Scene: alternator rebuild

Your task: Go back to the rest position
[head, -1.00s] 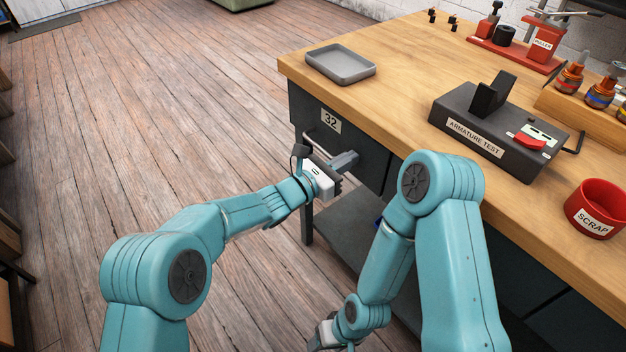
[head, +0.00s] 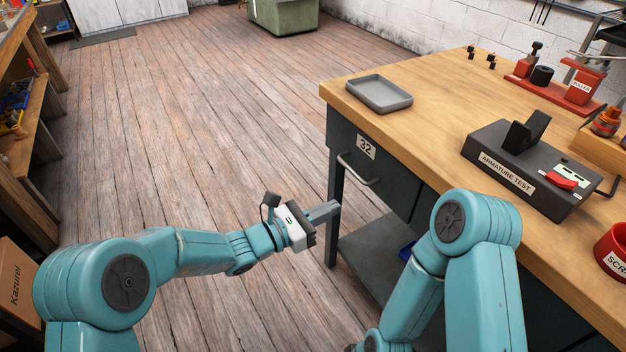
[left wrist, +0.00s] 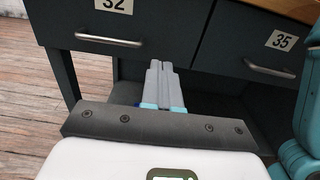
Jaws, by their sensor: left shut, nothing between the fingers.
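My left gripper (head: 325,210) is shut and empty in the head view. It hangs in the air in front of the workbench, left of and below the handle of drawer 32 (head: 366,147). In the left wrist view its closed fingers (left wrist: 160,84) point at the bench front, between drawer 32 (left wrist: 112,38) and drawer 35 (left wrist: 268,60). Both drawers look closed. The gripper appears apart from the handles. My right arm is bent in front of the bench, and its gripper is below the head view's bottom edge.
The bench top (head: 432,112) holds a grey tray (head: 379,94), an armature tester (head: 530,165) and a red scrap bin (head: 612,250). A lower shelf (head: 375,248) is under the drawers. Wooden floor (head: 200,110) is open to the left. Shelving and a cardboard box (head: 15,285) stand at far left.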

